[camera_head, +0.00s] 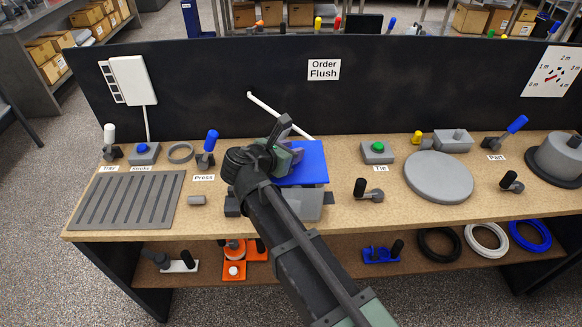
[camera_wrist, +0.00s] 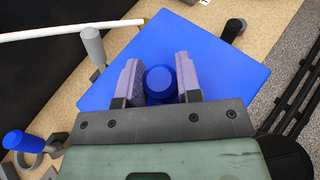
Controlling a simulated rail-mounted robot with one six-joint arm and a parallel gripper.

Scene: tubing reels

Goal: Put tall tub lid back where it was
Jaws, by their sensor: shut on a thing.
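The tall tub lid looks like a blue square plate (camera_head: 313,165) with a round blue knob (camera_wrist: 159,81). My gripper (camera_head: 287,148) is shut on the knob, with one finger on either side of it in the wrist view (camera_wrist: 158,68). The plate lies under my fingers, and my arm hides its left part in the head view. A grey block-like fixture (camera_head: 308,206) shows in front of and below the plate. I cannot tell whether the plate rests on anything.
A white rod (camera_head: 275,112) leans behind the plate. The blue-handled press lever (camera_head: 210,142) stands left and the green-button box (camera_head: 377,151) right. A round grey disc (camera_head: 438,177) lies further right, and a slotted grey tray (camera_head: 125,200) lies at the left.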

